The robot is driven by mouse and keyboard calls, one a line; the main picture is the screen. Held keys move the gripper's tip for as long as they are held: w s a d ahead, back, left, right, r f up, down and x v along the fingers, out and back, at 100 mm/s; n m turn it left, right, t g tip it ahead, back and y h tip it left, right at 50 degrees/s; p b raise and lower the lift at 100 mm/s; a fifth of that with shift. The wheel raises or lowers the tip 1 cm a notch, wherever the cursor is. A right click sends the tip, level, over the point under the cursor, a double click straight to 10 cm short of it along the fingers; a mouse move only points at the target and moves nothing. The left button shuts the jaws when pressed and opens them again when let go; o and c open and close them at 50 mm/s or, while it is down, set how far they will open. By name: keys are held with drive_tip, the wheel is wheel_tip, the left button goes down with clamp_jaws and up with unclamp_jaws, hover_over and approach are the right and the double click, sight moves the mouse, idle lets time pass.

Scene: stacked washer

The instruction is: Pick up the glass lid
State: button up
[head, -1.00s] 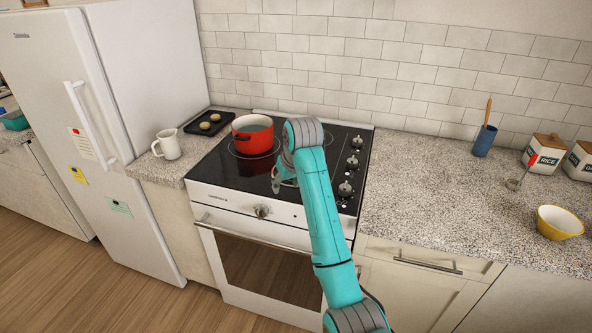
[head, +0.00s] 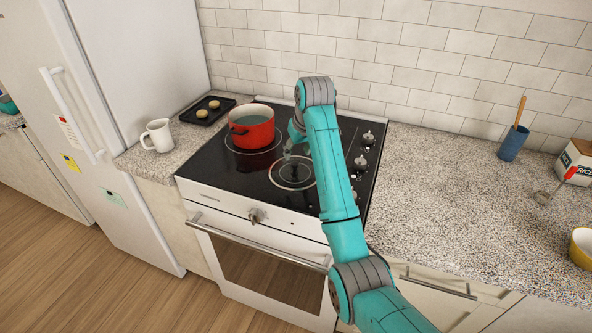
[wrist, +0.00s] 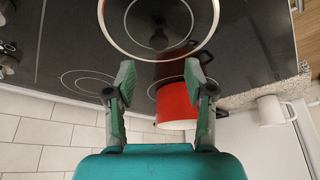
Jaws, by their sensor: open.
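The glass lid (head: 292,174) lies on the black stovetop, to the right of and in front of the red pot. It is clear, with a pale rim and a dark knob. In the wrist view the glass lid (wrist: 159,38) is at the top, cut off by the frame edge, just beyond my fingertips. My gripper (wrist: 160,72) is open with nothing between its fingers. In the head view my gripper (head: 290,148) is above the stovetop near the lid's far side, partly hidden by my arm.
The red pot (head: 252,132) stands on the left rear burner, close to my gripper; it also shows in the wrist view (wrist: 176,106). Control knobs (head: 361,163) line the stovetop's right side. A white jug (head: 160,136) and a dark tray (head: 196,117) are left.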

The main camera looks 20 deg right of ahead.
sight(295, 163)
drive_tip(key=shift+x, duration=3.6)
drive_tip(key=shift+s+d, duration=0.1)
drive_tip(key=shift+s, duration=0.05)
clamp_jaws()
